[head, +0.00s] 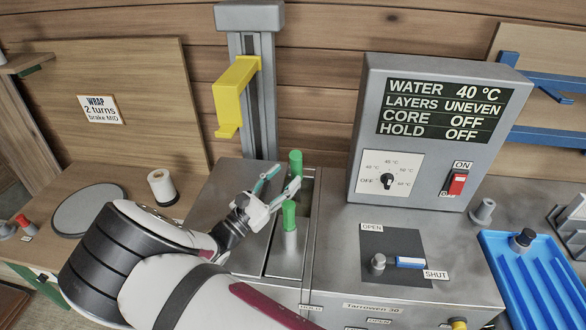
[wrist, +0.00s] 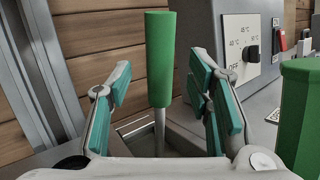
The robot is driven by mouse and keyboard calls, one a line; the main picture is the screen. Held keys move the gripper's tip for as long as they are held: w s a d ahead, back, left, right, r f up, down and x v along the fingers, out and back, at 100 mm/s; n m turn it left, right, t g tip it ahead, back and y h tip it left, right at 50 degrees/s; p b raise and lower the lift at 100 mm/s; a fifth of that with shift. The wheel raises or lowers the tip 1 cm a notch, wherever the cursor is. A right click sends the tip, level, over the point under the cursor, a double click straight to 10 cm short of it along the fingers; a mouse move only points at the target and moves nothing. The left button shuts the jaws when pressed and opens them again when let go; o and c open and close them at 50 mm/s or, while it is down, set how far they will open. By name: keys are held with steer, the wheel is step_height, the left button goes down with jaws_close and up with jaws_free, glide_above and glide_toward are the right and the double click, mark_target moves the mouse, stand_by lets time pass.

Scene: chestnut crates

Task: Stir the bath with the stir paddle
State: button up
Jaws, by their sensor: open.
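Two green-handled tools stand upright in the narrow opening of the steel bath (head: 240,205). The far green handle (head: 295,162) also shows in the wrist view (wrist: 160,60), on a thin metal shaft. The near green handle (head: 289,215) is at the right edge of the wrist view (wrist: 303,115). I cannot tell by look which is the stir paddle. My gripper (head: 283,180) is open, with teal finger pads. In the wrist view (wrist: 162,95) the far handle stands ahead between its fingers, apart from both pads. The paddle ends are hidden.
A grey control box (head: 433,130) reads water 40 °C, layers uneven, core and hold off. A yellow bracket (head: 236,92) on a grey column (head: 252,85) rises behind the bath. A blue tray (head: 535,280) is at right, a white roll (head: 161,186) at left.

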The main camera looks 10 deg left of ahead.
steer(key=v, duration=0.6)
steer(key=shift+s+a, duration=0.15)
steer(key=shift+s, duration=0.1)
